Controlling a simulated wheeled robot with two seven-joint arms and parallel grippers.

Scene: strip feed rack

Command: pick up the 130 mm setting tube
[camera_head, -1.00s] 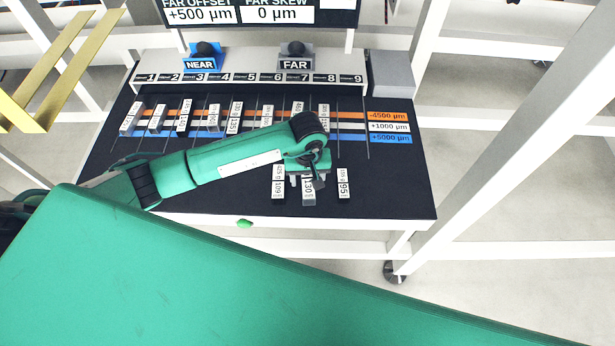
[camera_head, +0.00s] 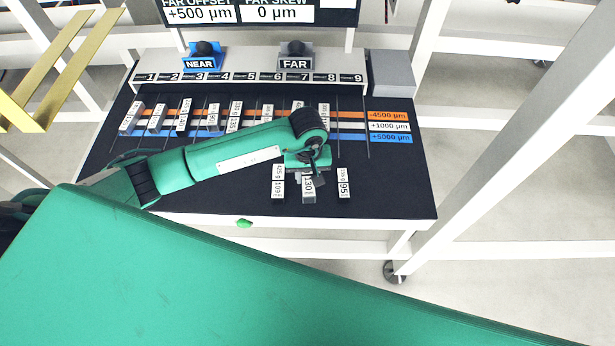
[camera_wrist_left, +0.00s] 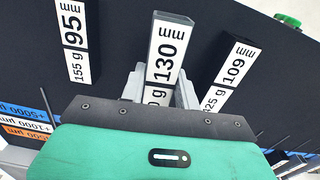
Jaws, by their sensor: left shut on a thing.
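The 130 mm setting tube (camera_head: 308,188) is a grey block with a white label, in the front row of the black rack top. It also shows in the left wrist view (camera_wrist_left: 168,52), its labelled face toward the camera. My left gripper (camera_head: 309,178) is shut on this tube, with a grey finger on each side of it (camera_wrist_left: 160,90). The tube's lower end is hidden by the gripper body in the wrist view. Whether the tube touches the surface cannot be told. My right gripper is not in view.
Several more tubes sit in the numbered lanes behind. NEAR (camera_head: 203,57) and FAR (camera_head: 295,57) knobs are at the back. The black surface (camera_head: 390,185) is clear at front right.

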